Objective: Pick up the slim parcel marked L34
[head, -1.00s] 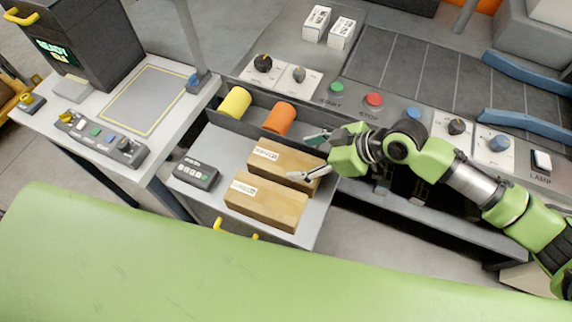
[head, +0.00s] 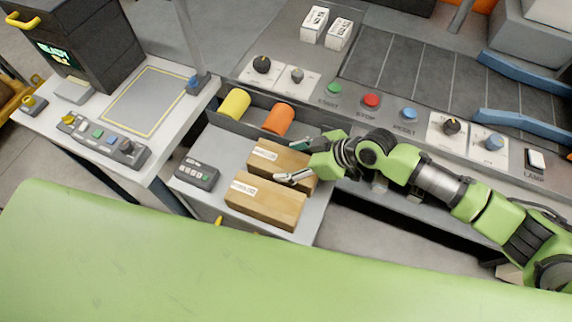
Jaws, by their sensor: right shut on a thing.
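Two slim brown parcels with white labels lie side by side on the grey drawer-like shelf (head: 219,149). The rear parcel (head: 266,163) is between the fingers of my right gripper (head: 290,161), which is shut on it near its right end. One finger is on the far side and one on the near side. The front parcel (head: 265,205) lies just in front, apart from the gripper. The labels are too small to read, so I cannot tell which is L34. My left gripper is not in view.
A yellow roll (head: 234,104) and an orange roll (head: 278,118) lie in a dark trough behind the parcels. A small dark keypad box (head: 197,176) sits to their left. A control panel with knobs and buttons, including a red one (head: 371,101), runs behind my right arm.

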